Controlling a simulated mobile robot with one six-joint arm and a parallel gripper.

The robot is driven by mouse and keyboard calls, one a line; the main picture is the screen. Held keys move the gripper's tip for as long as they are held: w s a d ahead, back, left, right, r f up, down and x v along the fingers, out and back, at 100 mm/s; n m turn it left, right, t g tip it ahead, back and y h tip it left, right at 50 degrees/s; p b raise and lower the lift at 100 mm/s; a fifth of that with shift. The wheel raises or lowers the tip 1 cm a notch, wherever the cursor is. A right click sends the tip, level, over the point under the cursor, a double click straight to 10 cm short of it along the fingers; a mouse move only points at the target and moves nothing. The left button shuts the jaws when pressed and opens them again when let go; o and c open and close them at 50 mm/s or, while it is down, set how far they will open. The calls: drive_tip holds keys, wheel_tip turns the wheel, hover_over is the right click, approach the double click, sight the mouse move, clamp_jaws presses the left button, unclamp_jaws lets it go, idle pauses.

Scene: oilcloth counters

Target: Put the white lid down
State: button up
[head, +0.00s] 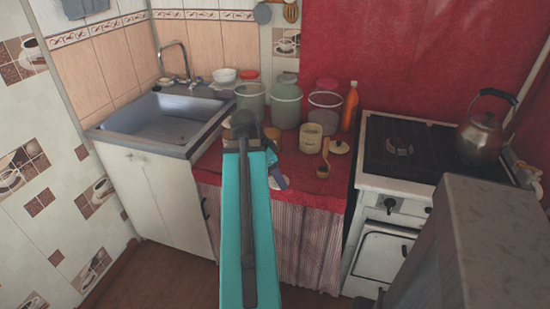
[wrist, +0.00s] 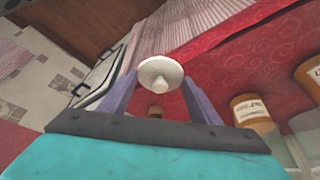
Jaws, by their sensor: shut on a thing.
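The white lid (wrist: 161,73) is a round disc with a small knob. In the wrist view it sits between the tips of the two purple fingers of my gripper (wrist: 160,80), which is shut on it, with the knob towards the camera. Behind it are the red counter cloth (wrist: 210,62) and the striped curtain. In the head view my teal arm reaches over the front of the red counter (head: 310,188), and a purple finger shows beside it. I cannot tell whether the lid touches the counter.
A cream lid with a dark knob (head: 339,147) lies on the counter beside a cream jar (head: 311,138). Several pots and an orange bottle (head: 350,106) stand behind. The sink (head: 160,122) is left, the stove (head: 405,145) right.

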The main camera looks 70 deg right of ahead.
drive_tip(key=p, duration=0.4)
drive_tip(key=shift+d+r, duration=0.1)
drive_tip(key=shift+w+d+f+p, duration=0.25)
drive_tip(key=shift+w+d+p, duration=0.35)
drive_tip(key=shift+d, duration=1.5)
drive_tip(key=shift+w+d+f+p, duration=0.3)
drive_tip(key=shift+w+d, duration=0.65)
drive_tip(key=shift+d, duration=1.15)
drive_tip(key=shift+w+d+f+p, duration=0.2)
drive_tip(key=shift+w+d+p, duration=0.45)
drive_tip(key=shift+d, duration=1.45)
drive_tip(key=shift+w, duration=0.1)
drive_tip(key=shift+f, duration=0.1)
drive_tip(key=shift+f+p, duration=0.4)
drive_tip(key=shift+f, duration=1.25)
drive_tip(key=shift+f, duration=0.2)
drive_tip(key=o, duration=1)
drive_tip(key=shift+r, duration=0.2)
